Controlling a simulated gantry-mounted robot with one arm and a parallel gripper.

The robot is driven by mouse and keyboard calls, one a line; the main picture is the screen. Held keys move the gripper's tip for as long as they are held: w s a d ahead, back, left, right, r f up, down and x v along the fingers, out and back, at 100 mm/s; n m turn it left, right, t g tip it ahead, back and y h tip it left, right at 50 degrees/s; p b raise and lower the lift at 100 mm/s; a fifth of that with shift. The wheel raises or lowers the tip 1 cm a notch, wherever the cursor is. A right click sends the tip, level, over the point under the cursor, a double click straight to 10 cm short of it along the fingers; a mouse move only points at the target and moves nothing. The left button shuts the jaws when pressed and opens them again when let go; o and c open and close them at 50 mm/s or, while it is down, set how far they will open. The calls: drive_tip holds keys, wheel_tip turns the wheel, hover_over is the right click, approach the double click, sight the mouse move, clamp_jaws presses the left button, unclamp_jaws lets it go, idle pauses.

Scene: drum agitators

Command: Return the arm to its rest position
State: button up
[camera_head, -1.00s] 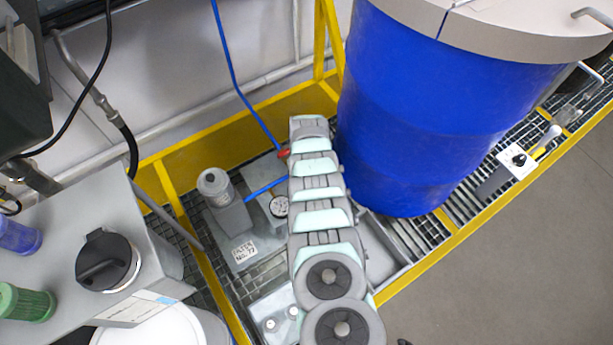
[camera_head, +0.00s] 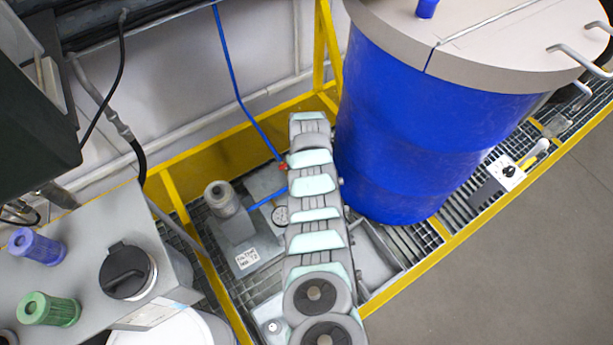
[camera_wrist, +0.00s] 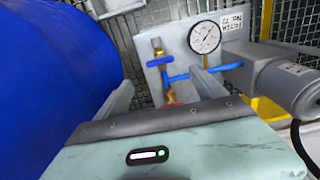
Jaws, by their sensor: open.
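My arm (camera_head: 315,210), in mint and grey segments, reaches up the middle of the head view, left of the blue drum (camera_head: 430,120). Its far end lies over the grated floor near the filter unit; the gripper's fingers cannot be made out there. In the wrist view, my gripper (camera_wrist: 165,92) shows two grey fingers spread apart with nothing between them. Beyond them are a blue-handled valve (camera_wrist: 160,62) and a pressure gauge (camera_wrist: 205,37) on a grey plate. The drum also fills the left of the wrist view (camera_wrist: 50,65), close to the left finger.
Yellow railing (camera_head: 225,140) encloses the grating. A grey filter motor (camera_head: 225,205) stands left of the arm. A grey cabinet (camera_head: 60,235) at left carries a black cap (camera_head: 127,272) and purple (camera_head: 37,246) and green (camera_head: 48,310) cartridges. Open floor (camera_head: 520,270) lies right.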

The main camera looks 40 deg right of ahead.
drive_tip(key=shift+r, duration=0.4)
idle(0.3)
